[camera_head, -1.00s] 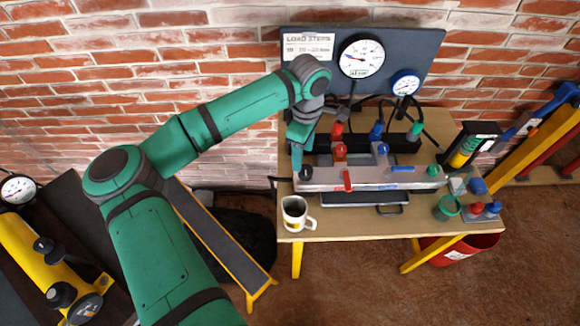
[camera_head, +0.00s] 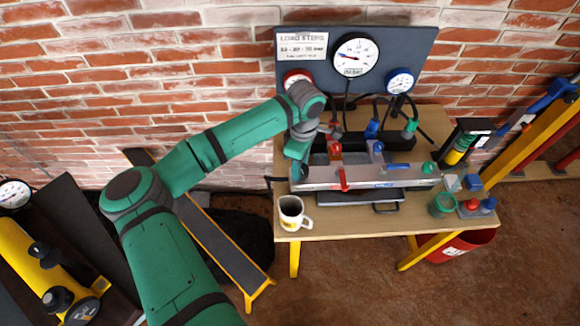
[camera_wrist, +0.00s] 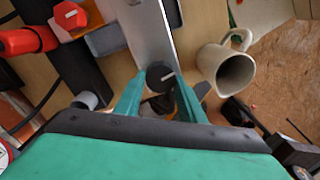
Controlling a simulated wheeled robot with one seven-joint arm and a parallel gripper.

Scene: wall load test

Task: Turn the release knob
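The release knob (camera_wrist: 160,77), black with a white pointer line, sits at the near end of the silver metal beam (camera_wrist: 150,30) in the wrist view. My gripper (camera_wrist: 160,86) has its two green fingers apart, one on each side of the knob. Whether the fingertips touch the knob is unclear. In the head view my gripper (camera_head: 298,168) points down at the left end of the silver beam (camera_head: 370,176) and mostly hides the knob.
A white mug (camera_head: 291,212) stands close in front of the beam's left end; it also shows in the wrist view (camera_wrist: 226,68). Red (camera_head: 335,148), blue and green fittings stand behind the beam. Gauges (camera_head: 355,57) hang on the dark panel. A green cup (camera_head: 442,205) stands at right.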

